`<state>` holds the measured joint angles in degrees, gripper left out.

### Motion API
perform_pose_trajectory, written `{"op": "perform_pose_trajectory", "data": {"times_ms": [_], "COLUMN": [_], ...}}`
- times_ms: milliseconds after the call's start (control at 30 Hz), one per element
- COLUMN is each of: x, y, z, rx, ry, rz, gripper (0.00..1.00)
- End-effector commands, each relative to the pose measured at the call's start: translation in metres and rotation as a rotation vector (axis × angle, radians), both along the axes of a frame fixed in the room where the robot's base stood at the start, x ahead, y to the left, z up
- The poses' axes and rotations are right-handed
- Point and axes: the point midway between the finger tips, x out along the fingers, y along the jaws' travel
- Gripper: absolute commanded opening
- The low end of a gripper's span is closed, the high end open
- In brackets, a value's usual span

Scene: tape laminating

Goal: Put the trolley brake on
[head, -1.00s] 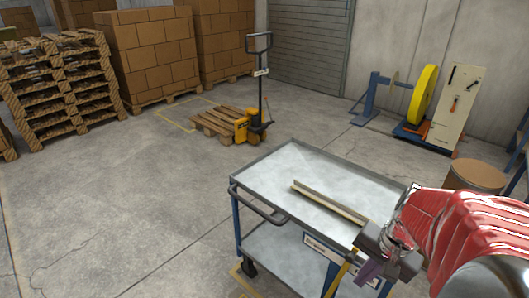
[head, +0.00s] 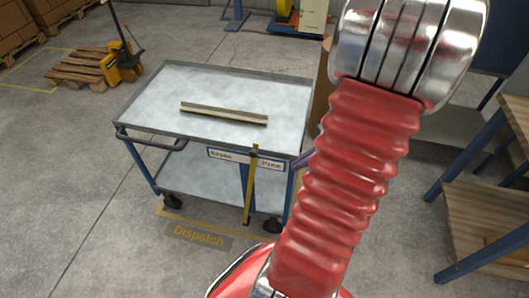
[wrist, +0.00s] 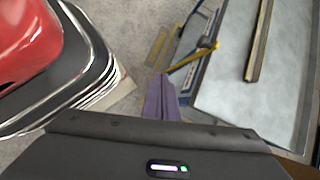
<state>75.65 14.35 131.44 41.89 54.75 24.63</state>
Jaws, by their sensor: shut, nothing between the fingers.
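The trolley (head: 160,92) has a grey tray top, a lower shelf and blue legs. The lever crosses a white sign (head: 225,156), apparently marked Brake at left and Free at right. My gripper (head: 301,163) shows only as purple fingers by the trolley's near right corner, mostly hidden behind my arm. In the wrist view the purple fingers (wrist: 161,84) are shut and empty, apart from the lever (wrist: 192,59), which lies up and right of them.
A long strip (head: 223,113) lies on the tray. A floor marking reading Dispatch (head: 199,236) is in front of the trolley. A pallet truck (head: 124,62) stands back left, and a wooden bench (head: 490,200) is at right. The floor left of the trolley is clear.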

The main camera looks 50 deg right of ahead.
Motion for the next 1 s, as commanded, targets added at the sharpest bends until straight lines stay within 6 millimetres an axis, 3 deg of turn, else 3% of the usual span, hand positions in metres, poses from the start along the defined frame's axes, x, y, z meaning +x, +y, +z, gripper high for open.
{"op": "perform_pose_trajectory", "data": {"times_ms": [133,400,1000], "x": [0.011,0.034,0.038], "y": [-0.017,-0.033,-0.031], "z": [-0.004,0.011,0.005], "rx": [0.095,0.204,0.221], "ry": [-0.024,-0.056,-0.046], "rz": [-0.179,-0.394,-0.411], "gripper": [0.0,0.0,0.0]}}
